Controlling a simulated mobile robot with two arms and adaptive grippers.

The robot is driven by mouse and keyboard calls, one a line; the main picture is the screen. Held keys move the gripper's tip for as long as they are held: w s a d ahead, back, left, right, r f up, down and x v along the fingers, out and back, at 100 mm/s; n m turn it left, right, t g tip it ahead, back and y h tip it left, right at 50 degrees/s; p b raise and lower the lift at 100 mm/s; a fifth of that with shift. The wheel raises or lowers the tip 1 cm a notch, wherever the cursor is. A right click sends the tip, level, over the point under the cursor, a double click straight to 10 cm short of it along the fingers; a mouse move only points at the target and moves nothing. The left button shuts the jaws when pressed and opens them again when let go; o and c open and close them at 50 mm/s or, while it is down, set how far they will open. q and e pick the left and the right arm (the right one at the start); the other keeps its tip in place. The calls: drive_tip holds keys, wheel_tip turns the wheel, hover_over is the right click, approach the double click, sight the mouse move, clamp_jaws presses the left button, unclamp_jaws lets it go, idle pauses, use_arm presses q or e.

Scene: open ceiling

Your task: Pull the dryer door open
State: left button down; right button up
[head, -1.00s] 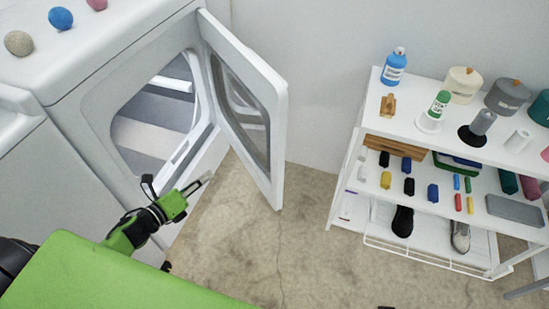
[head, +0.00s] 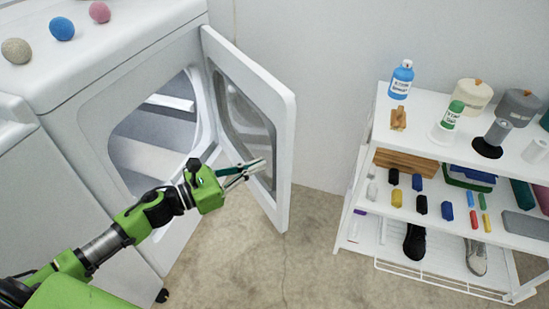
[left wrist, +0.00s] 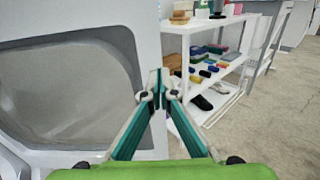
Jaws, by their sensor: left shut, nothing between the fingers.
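The white dryer (head: 60,100) stands at the left in the head view, its drum opening (head: 150,150) uncovered. Its door (head: 287,150) stands wide open, swung out to the right, with its grey window (head: 243,105) facing the opening. The door's inner side fills the left of the left wrist view (left wrist: 140,40). My left gripper (head: 262,163) is shut and empty, its fingertips in front of the door's inner side near the lower part of the window. In the left wrist view the tips overlap the door's free edge; I cannot tell whether they touch it. My right gripper is out of view.
A white shelf rack (head: 360,190) with bottles, canisters, small coloured items and shoes stands to the right of the door. Bare concrete floor (head: 310,255) lies between. Several balls (head: 61,28) sit on the dryer top.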

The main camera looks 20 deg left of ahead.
sight(284, 154)
use_arm(q)
drive_tip(key=x, duration=0.5)
drive_tip(key=shift+w+d, duration=0.15)
drive_tip(key=shift+w, duration=0.05)
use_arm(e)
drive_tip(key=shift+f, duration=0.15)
use_arm(q)
drive_tip(key=shift+d, duration=0.1)
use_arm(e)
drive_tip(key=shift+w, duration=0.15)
